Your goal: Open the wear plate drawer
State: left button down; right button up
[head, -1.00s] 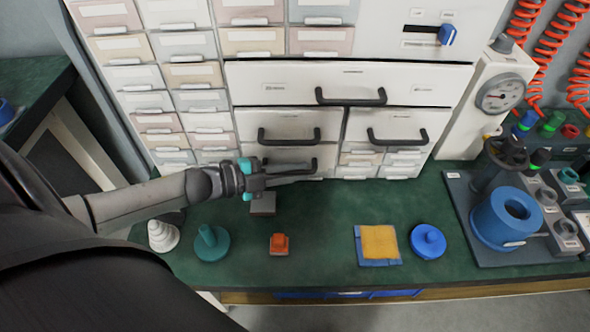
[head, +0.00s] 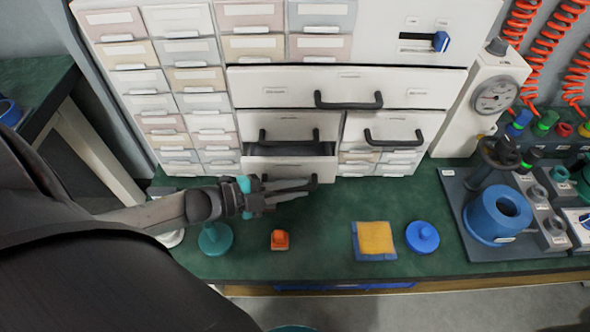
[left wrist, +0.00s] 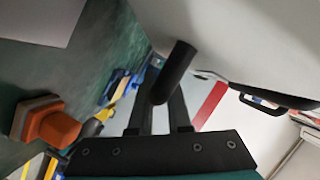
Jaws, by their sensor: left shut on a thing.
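The lower left drawer (head: 258,168) of the white cabinet stands partly pulled out, with a dark gap behind its front. Its label is too small to read, so I cannot tell by name whether it is the wear plate drawer. My left gripper (head: 303,185) reaches in from the left and is shut on this drawer's black handle. In the left wrist view the handle (left wrist: 174,72) lies between the two fingers, against the pale drawer front (left wrist: 215,40). My right gripper is not in view.
On the green bench in front are an orange block (head: 279,240), a teal knobbed disc (head: 215,240), a yellow pad on a blue cloth (head: 375,238) and a blue knobbed disc (head: 422,237). A wide drawer (head: 275,88) above is shut. A fixture with a blue ring (head: 487,218) stands right.

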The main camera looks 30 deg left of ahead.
pick_arm(q)
jog(key=s+d+p, duration=0.1)
jog(key=s, duration=0.2)
jog(key=s+d+p, duration=0.1)
jog(key=shift+s+d+r+p, duration=0.1)
jog(key=shift+s+d+p, duration=0.15)
jog(key=shift+d+p, duration=0.1)
jog(key=s+d, duration=0.1)
jog(key=s+p, duration=0.1)
jog(key=s, duration=0.1)
jog(key=s+d+p, duration=0.1)
jog(key=shift+s+d, duration=0.15)
jog(key=shift+d, duration=0.15)
jog(key=shift+s+d+p, duration=0.25)
jog(key=shift+s+d, duration=0.15)
jog(key=shift+s, duration=0.25)
jog(key=shift+s+d+p, duration=0.25)
jog(key=shift+s+d, duration=0.15)
jog(key=shift+s, duration=0.2)
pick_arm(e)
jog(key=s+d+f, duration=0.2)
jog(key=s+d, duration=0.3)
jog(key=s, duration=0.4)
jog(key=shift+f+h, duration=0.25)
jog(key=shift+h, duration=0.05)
pick_arm(q)
jog(key=c, duration=0.9)
grip_release()
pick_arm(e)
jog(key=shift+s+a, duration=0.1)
